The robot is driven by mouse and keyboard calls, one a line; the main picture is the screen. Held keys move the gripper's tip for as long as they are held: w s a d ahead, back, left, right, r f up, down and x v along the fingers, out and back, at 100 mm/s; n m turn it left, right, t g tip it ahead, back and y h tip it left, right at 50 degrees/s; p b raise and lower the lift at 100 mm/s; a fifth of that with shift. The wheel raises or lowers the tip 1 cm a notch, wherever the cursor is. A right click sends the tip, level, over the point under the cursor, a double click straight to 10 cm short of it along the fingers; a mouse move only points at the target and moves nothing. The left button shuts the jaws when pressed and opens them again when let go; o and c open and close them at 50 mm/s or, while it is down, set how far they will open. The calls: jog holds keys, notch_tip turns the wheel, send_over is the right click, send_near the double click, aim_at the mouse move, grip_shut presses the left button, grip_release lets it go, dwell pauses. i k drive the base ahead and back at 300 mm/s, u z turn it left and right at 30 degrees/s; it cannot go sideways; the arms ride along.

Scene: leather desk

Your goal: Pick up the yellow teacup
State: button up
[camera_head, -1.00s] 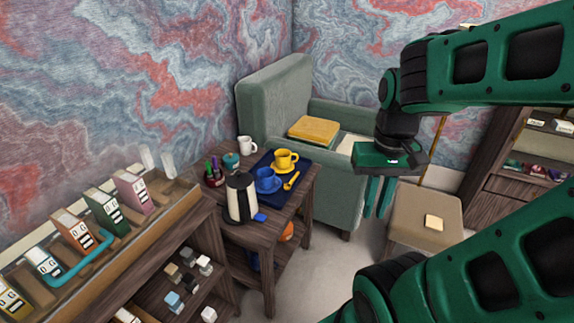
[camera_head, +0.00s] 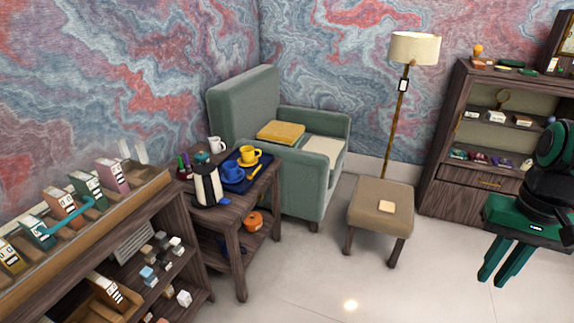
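The yellow teacup (camera_head: 248,154) stands upright on a yellow saucer (camera_head: 249,164) on a dark blue tray (camera_head: 233,186). The tray lies on a small wooden side table (camera_head: 228,212). A blue cup (camera_head: 232,170) and a yellow spoon (camera_head: 254,172) are beside it on the tray. My gripper (camera_head: 500,275) hangs at the far right of the picture, well away from the table. Its two green fingers point down with a gap between them, and nothing shows in the gap.
A kettle (camera_head: 208,186) and a white mug (camera_head: 215,145) share the side table. A green armchair (camera_head: 250,110) stands behind it. A stool (camera_head: 381,207), floor lamp (camera_head: 402,86) and cabinet (camera_head: 450,200) are to the right. A shelf (camera_head: 150,225) is at left. The floor between is clear.

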aim_at(246, 158)
jog(key=z, duration=0.5)
jog(key=i, duration=1.55)
jog(key=u, duration=0.65)
jog(key=i, duration=0.8)
jog(key=u, duration=0.55)
jog(key=i, duration=0.5)
jog(key=z, duration=0.1)
